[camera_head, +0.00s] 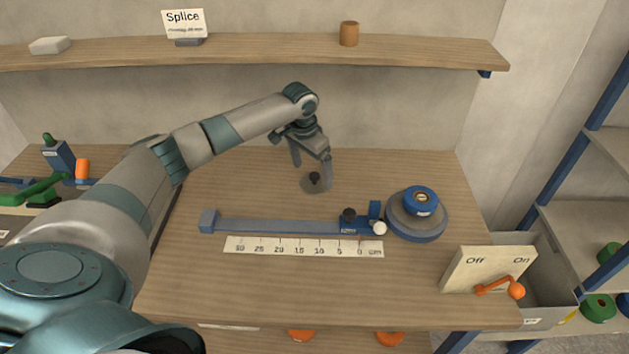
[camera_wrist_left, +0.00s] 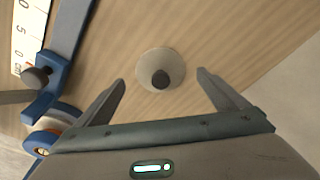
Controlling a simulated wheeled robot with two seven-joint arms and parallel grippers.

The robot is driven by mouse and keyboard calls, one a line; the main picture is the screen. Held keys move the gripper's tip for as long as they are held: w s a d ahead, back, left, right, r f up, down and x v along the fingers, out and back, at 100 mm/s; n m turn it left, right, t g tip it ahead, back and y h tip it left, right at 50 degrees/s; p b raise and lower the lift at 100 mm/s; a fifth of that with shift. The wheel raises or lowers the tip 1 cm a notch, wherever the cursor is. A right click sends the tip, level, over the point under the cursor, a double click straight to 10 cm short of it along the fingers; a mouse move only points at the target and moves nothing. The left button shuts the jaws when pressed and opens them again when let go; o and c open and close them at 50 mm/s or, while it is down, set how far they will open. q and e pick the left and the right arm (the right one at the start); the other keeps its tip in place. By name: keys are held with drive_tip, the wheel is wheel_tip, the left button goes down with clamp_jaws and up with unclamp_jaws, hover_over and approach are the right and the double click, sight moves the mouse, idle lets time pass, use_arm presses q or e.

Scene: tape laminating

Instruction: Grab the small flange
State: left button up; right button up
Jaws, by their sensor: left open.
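The small flange (camera_head: 313,184) is a grey disc with a dark knob in its middle, lying flat on the wooden table behind the ruler. In the left wrist view the flange (camera_wrist_left: 160,70) lies ahead of the fingertips, between their lines. My left gripper (camera_head: 312,163) points down over the flange, with one finger to each side in the picture. In the wrist view the left gripper (camera_wrist_left: 160,78) is open and nothing is between its fingers. I cannot tell the exact height above the disc. My right gripper is not in view.
A blue-grey rail (camera_head: 280,226) with a slider and a white ruler (camera_head: 300,247) lie in front of the flange. A round blue and grey reel (camera_head: 417,234) stands to the right. An Off/On lever box (camera_head: 487,270) is at front right. The table left of the flange is clear.

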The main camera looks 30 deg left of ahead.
sight(314, 175)
use_arm(q)
drive_tip(key=shift+w+f+p, duration=0.2)
drive_tip(key=shift+f+p, duration=0.05)
drive_tip(key=shift+f, duration=0.6)
drive_tip(key=shift+w+f+p, duration=0.2)
drive_tip(key=shift+f+p, duration=0.05)
drive_tip(key=shift+f, duration=0.55)
drive_tip(key=shift+d, duration=0.1)
drive_tip(key=c, duration=1.2)
